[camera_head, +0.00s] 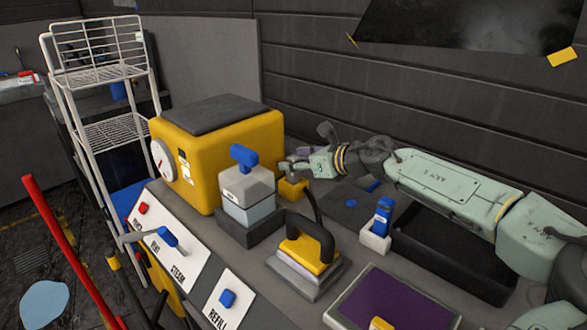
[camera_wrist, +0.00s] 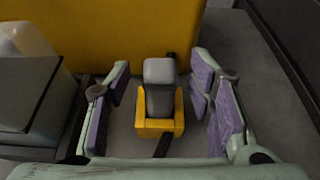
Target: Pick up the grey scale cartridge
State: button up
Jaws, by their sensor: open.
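The grey scale cartridge (camera_wrist: 160,82) stands upright in a small yellow holder (camera_wrist: 160,128) in the wrist view. My gripper (camera_wrist: 162,88) is open, with purple-padded fingers on the left and right of the cartridge. Gaps show between both pads and the cartridge, so neither touches it. In the head view the yellow holder (camera_head: 293,188) sits right of the grey box with a blue handle. My gripper (camera_head: 290,166) is just above and behind it there. The cartridge is hard to make out in the head view.
The large yellow machine (camera_head: 215,150) stands close behind the holder. A grey box with a blue T-handle (camera_head: 247,185) is close on the left. A yellow iron-like tool (camera_head: 308,250), a blue bottle in a white holder (camera_head: 376,238) and a black tray (camera_head: 450,262) are nearby.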

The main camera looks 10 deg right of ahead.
jog(key=shift+w+a+f, duration=0.3)
jog(key=shift+w+a, duration=0.05)
jog(key=shift+w, duration=0.2)
jog(key=shift+c, duration=0.4)
grip_shut()
